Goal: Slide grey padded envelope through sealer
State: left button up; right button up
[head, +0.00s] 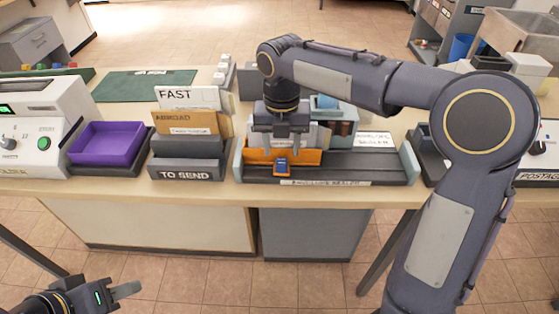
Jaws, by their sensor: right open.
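The envelope sealer (375,165) is a long dark unit with pale ends on the counter, with its name label along the front edge. An orange piece (256,157) with a blue part (281,167) on its front sits at its left end. My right gripper (282,148) points down right over this end, open; whether it touches anything is hard to tell. A pale grey-white sheet (318,136) stands partly hidden behind the gripper; I cannot tell if it is the grey padded envelope. My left gripper (125,289) is low at the left, away from the counter.
Left of the sealer is the TO SEND rack (187,174), with white and tan envelopes standing in it. Further left are a purple tray (104,143) and a white machine (40,130). A green mat (145,85) lies behind. My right arm crosses over the sealer's right side.

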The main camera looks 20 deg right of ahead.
aim_at(282, 161)
jog(key=shift+f, duration=2.2)
grip_shut()
